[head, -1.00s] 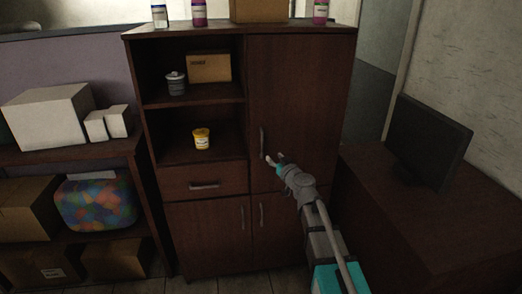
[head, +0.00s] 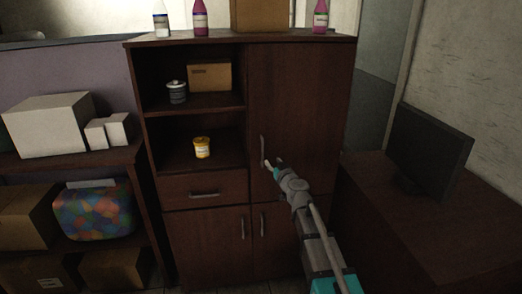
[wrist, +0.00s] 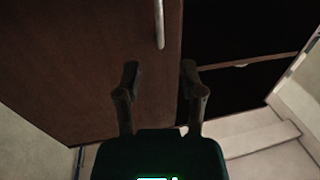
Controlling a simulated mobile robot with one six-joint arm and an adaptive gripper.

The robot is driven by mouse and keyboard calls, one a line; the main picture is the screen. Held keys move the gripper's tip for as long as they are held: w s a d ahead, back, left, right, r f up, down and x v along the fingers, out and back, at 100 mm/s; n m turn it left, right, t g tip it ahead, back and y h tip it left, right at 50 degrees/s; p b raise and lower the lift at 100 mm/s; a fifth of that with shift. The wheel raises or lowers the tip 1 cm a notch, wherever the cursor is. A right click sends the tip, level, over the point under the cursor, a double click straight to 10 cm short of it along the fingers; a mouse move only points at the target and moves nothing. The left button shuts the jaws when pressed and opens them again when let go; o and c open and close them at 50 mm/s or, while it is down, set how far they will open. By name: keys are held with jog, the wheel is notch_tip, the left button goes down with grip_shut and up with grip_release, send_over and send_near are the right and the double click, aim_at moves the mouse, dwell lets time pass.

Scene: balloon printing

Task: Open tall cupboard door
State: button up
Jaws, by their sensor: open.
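The tall cupboard door (head: 300,110) is a dark brown panel on the upper right of the cupboard and looks closed in the head view. Its upright metal handle (head: 262,150) is near the door's left edge. My gripper (head: 273,163) is open and empty, close to the lower end of this handle. In the wrist view my two dark fingers (wrist: 160,72) are apart, with a handle (wrist: 159,25) showing beyond them, between their lines. Contact with the handle cannot be made out.
Open shelves left of the door hold a yellow tub (head: 202,148), a grey can (head: 177,92) and a box (head: 210,76). Bottles and a box (head: 259,15) stand on top. A desk (head: 440,230) with a monitor (head: 430,145) is close on the right.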

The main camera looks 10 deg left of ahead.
jog(key=x, duration=1.1)
jog(key=shift+w+a, duration=0.15)
jog(key=shift+w, duration=0.05)
grip_shut()
